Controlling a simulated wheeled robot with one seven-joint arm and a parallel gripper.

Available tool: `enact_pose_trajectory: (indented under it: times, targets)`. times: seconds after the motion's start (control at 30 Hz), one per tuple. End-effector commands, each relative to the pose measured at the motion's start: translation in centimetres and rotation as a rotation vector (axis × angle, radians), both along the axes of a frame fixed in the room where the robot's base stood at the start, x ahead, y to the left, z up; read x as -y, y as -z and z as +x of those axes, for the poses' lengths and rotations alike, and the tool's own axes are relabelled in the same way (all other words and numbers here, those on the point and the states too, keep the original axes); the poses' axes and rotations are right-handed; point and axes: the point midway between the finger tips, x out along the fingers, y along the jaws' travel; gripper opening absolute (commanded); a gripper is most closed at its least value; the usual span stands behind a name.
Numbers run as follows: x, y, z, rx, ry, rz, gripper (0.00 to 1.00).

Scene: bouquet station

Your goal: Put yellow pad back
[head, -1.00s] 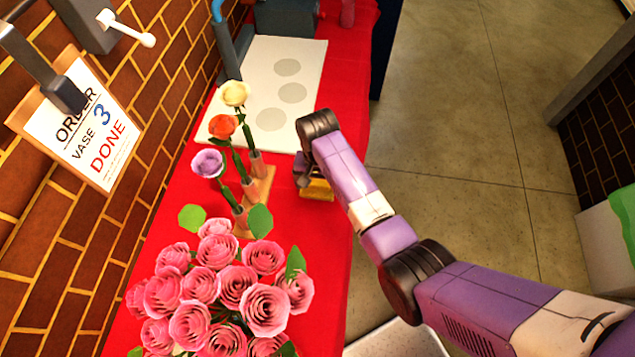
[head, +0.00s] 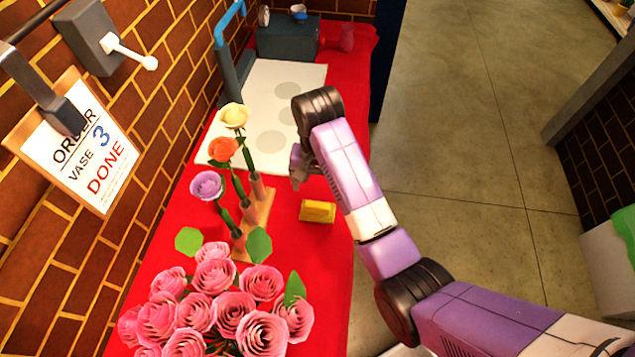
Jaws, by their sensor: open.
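The yellow pad (head: 317,211) lies on the red cloth of the table (head: 285,250), near its right edge and to the right of the wooden flower stand. My gripper (head: 297,178) is above and slightly beyond the pad, apart from it, and holds nothing that I can see. My wrist hides much of the gripper, and its fingers show only in part.
The wooden stand (head: 262,207) holds a cream, an orange and a purple flower. Pink roses (head: 215,310) fill the front. A white board with grey circles (head: 262,82) lies farther back. An order sign (head: 88,150) hangs left.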

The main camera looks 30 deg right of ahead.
Motion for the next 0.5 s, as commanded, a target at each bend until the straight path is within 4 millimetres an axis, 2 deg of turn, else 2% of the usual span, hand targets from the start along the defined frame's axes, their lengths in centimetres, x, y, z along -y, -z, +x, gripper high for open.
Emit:
enact_pose_trajectory:
  times: [0.13, 0.37, 0.5]
  targets:
    - [0.0, -0.8, 0.0, 0.0, 0.0, 0.0, 0.85]
    - [0.0, -0.9, -0.1, 0.0, 0.0, 0.0, 0.85]
    - [0.1, 0.6, -0.8, 0.022, -0.012, -0.001, 0.85]
